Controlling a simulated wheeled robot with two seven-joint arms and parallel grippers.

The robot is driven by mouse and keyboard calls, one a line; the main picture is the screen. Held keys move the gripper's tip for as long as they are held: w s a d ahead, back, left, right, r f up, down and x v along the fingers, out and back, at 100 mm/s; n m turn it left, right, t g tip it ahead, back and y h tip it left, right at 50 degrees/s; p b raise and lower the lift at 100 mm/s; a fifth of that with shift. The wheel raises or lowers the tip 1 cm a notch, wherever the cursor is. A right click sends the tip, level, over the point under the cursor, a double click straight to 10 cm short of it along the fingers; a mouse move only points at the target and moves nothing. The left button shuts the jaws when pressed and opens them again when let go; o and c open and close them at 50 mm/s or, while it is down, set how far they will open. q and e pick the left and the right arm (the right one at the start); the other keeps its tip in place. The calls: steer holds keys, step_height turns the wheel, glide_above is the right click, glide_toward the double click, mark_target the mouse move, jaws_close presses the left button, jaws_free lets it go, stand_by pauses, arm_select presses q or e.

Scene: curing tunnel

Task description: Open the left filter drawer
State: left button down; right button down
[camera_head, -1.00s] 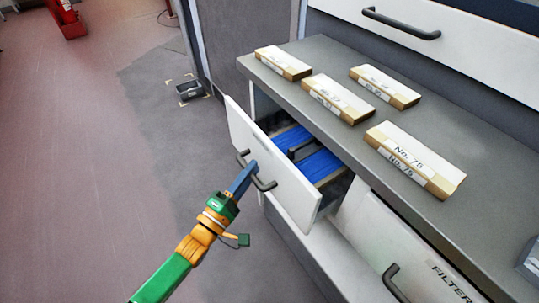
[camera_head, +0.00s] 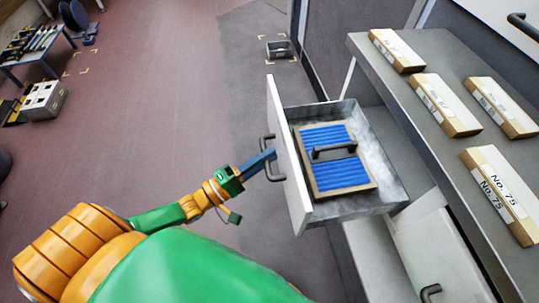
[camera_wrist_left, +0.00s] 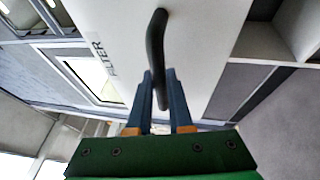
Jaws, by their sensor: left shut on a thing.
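The left filter drawer (camera_head: 290,165) stands pulled well out of the grey-topped cabinet, its white front facing left. Inside lies a blue pleated filter (camera_head: 335,178) with a tan frame and a dark handle. My left gripper (camera_head: 266,158) is shut on the drawer's dark bar handle (camera_head: 268,144). In the left wrist view the blue fingers of my left gripper (camera_wrist_left: 160,98) stand on both sides of the handle (camera_wrist_left: 156,50), in front of the white drawer front (camera_wrist_left: 205,50). My right gripper is not in view.
Several boxes marked No. 75, one nearest (camera_head: 498,195), lie on the grey countertop (camera_head: 395,75). A second drawer (camera_head: 440,255) on the right is closed. A small metal tray (camera_head: 279,49) stands on the floor.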

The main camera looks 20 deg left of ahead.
arm_select(q)
steer(key=shift+r, duration=0.1)
steer(key=c, duration=1.1)
jaws_free()
steer(key=v, duration=0.7)
steer(key=shift+b, duration=0.35)
